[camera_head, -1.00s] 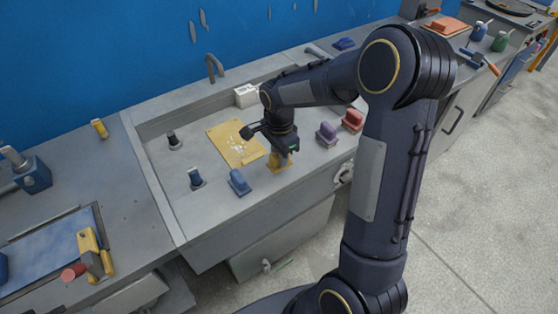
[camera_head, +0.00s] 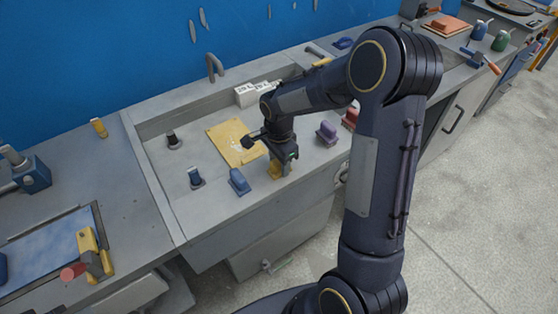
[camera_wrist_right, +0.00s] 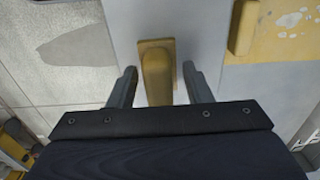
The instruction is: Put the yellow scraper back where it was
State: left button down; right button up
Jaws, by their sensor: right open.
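The yellow scraper (camera_head: 274,170) stands near the front edge of the sunken worktop, partly hidden by my right gripper (camera_head: 284,160) in the head view. In the right wrist view, the yellow scraper (camera_wrist_right: 157,78) lies between the two spread fingers of the right gripper (camera_wrist_right: 159,72), with a gap on each side. The right gripper is open and holds nothing. A second yellow piece (camera_wrist_right: 243,28) lies on the edge of the worn yellow panel (camera_head: 232,141). My left gripper is out of view.
A blue scraper (camera_head: 239,181) stands just left of the yellow one. A purple one (camera_head: 327,133) and a red one (camera_head: 350,118) stand to the right. Two dark-topped clamps (camera_head: 173,141) are at the left. White boxes (camera_head: 247,95) stand by the back wall.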

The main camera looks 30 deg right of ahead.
notch_tip(320, 180, up, 12)
jog(key=s+a+r+n+t+y, duration=0.1)
jog(key=s+a+n+t+y, duration=0.1)
jog(key=s+n, duration=0.5)
jog(key=s+a+r+n+t+y, duration=0.1)
jog(key=s+a+n+t, duration=0.2)
jog(key=s, duration=1.2)
jog(key=a+n, duration=0.2)
jog(key=n, duration=0.3)
jog(key=shift+a+r+n+t+y, duration=0.15)
jog(key=shift+r+n+t+y, duration=0.15)
jog(key=shift+y, duration=0.1)
